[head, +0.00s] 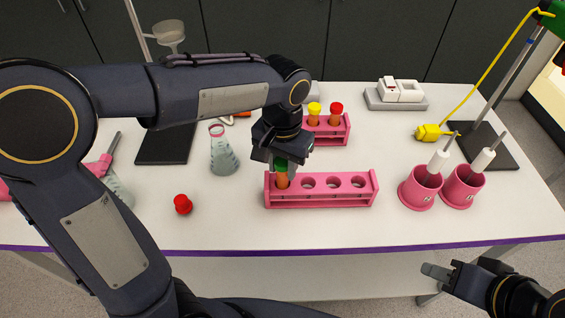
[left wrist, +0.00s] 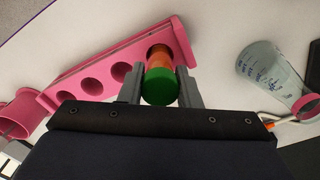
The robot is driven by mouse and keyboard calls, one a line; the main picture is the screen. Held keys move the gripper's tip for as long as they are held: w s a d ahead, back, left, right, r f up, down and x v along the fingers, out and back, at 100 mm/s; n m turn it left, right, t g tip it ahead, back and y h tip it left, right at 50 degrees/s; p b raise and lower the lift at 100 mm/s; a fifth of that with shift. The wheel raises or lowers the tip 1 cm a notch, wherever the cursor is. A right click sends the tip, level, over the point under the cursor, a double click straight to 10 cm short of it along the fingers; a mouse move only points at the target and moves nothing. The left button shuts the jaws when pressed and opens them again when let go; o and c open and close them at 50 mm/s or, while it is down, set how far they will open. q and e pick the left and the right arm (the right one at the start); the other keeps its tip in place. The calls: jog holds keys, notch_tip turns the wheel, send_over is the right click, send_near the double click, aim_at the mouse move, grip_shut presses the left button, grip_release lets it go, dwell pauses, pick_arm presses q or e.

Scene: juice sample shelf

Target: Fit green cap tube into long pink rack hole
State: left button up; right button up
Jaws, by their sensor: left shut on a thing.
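The long pink rack (head: 320,200) stands near the front middle of the table, with several holes in a row. The green cap tube (head: 282,180), with orange contents, is upright at the rack's leftmost hole in the head view. My left gripper (head: 283,165) is above that hole, shut on the tube around its green cap. In the left wrist view the green cap (left wrist: 160,87) is between the two fingers, and the orange tube below it lines up with the end hole of the rack (left wrist: 100,62). Its lower end is hidden. My right gripper (head: 437,275) is off the table's front edge; its finger opening is unclear.
A short pink rack (head: 337,138) with yellow- and red-capped tubes stands behind. Two pink cups (head: 420,190) stand to the right, a flask (head: 222,155) and a loose red cap (head: 182,204) to the left. The table front between cap and long rack is clear.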

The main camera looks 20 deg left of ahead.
pick_arm(q)
jog(key=shift+f+b, duration=0.6)
jog(key=shift+f, duration=0.3)
jog(key=o, duration=1.1)
jog(key=shift+c, duration=0.2)
jog(key=shift+r, duration=0.15)
